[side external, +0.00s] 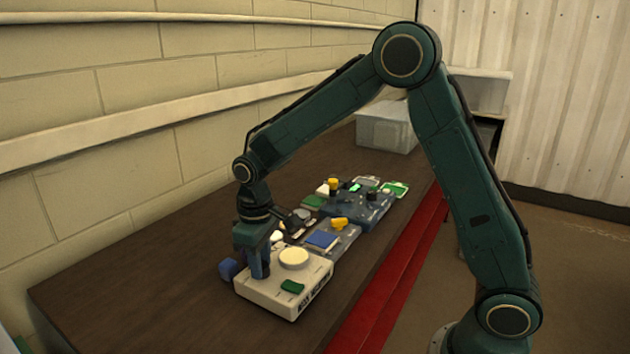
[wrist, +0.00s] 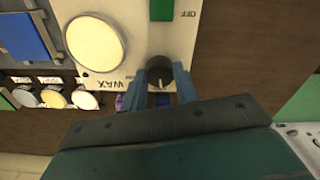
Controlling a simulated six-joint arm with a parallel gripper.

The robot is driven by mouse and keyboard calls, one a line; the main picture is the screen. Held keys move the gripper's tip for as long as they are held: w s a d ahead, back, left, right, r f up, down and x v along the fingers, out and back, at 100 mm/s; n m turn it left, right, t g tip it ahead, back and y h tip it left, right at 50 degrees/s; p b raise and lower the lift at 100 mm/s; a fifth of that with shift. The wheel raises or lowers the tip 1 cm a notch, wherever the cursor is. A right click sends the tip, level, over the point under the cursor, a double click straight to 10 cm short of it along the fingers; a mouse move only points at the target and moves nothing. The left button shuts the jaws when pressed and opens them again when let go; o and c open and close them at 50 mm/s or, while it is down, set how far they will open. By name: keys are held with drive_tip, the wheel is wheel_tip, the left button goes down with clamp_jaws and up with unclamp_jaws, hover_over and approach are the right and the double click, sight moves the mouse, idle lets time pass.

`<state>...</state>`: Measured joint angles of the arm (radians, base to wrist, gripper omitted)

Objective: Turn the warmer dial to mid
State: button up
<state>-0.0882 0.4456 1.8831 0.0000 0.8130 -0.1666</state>
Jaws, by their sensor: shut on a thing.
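The warmer is a cream-white box (side external: 273,296) at the near end of the bench, with a round pale disc (side external: 294,257) on top and lettering on its front. In the wrist view its dial, a dark round knob (wrist: 160,68) with a light pointer line, sits on the white panel. My gripper (wrist: 161,80) has its blue fingers on both sides of the knob, shut on it. The pointer line runs roughly toward the bottom of the wrist picture. In the side view my gripper (side external: 262,268) reaches down to the warmer's back left part, and its fingers hide the dial.
A green switch (side external: 292,286) is on the warmer's front right; "OFF" is printed beside it in the wrist view. A blue block (side external: 229,269) stands close left of my gripper.

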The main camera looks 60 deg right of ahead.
drive_tip(key=shift+m, duration=0.6)
drive_tip(key=o, duration=1)
drive_tip(key=shift+c, duration=0.2)
drive_tip(key=shift+r, duration=0.1)
wheel_tip(320, 180, up, 14)
idle(0.3)
